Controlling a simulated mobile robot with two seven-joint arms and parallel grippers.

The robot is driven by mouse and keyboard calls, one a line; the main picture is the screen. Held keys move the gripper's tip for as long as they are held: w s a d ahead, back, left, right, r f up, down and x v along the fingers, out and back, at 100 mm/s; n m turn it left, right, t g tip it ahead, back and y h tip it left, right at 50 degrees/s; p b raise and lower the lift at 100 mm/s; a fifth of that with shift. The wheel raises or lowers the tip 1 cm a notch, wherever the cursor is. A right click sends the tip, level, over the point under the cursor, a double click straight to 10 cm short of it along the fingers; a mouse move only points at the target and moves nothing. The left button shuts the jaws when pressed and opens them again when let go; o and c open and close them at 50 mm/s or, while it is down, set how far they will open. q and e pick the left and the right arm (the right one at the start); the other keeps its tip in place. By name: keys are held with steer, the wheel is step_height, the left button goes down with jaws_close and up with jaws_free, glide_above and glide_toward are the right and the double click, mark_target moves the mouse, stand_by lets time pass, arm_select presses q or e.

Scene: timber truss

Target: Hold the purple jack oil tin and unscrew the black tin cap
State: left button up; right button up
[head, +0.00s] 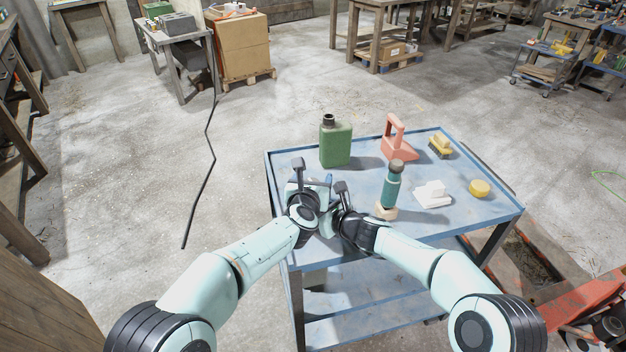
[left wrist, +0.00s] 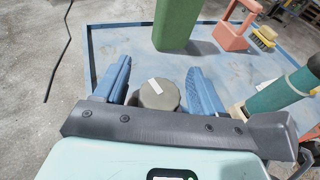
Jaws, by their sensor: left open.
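No clearly purple tin shows; the place between and below my grippers in the head view is largely hidden by them. My left gripper (left wrist: 158,67) is open, its two blue fingers on either side of a dark round cap-like piece (left wrist: 159,96) with a small white mark on top. Whether the fingers touch it I cannot tell. In the head view my left gripper (head: 320,183) is above the near left part of the blue cart. My right gripper (head: 335,213) is close beside it, low over the cart, its fingers mostly hidden.
A green can (head: 336,145) with a dark cap stands behind the grippers on the blue cart (head: 450,207). A teal bottle-like object (head: 391,188) stands close to the right.

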arm_select(q)
jaws_close()
steer(key=shift+a+f, duration=0.1)
steer(key=shift+t, duration=0.4)
stand_by(0.5)
